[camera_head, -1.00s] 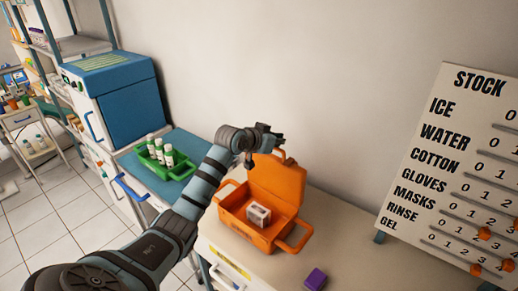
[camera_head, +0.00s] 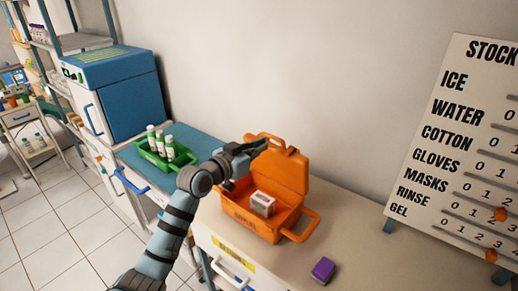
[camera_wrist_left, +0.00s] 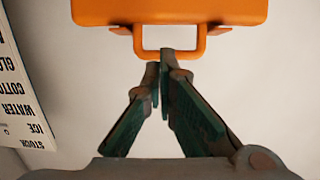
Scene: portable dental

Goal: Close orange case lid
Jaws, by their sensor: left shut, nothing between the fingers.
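The orange case (camera_head: 252,218) stands open on the counter, with its lid (camera_head: 281,172) raised upright at the back. A small white box (camera_head: 262,204) sits inside the case. My left gripper (camera_head: 256,147) is at the top left of the lid, beside the lid's handle, and partly hides that corner. In the left wrist view the lid (camera_wrist_left: 170,10) fills the top edge, with its handle (camera_wrist_left: 202,45) hanging toward the fingers. The left fingertips (camera_wrist_left: 160,62) are shut and empty, overlapping the handle's bar; I cannot tell whether they touch it. My right gripper is out of view.
A purple box (camera_head: 322,270) lies on the counter (camera_head: 350,235), right of the case. A green rack (camera_head: 165,157) with white bottles stands on the blue surface to the left. A stock board (camera_head: 455,150) stands at the right. The wall is behind the case.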

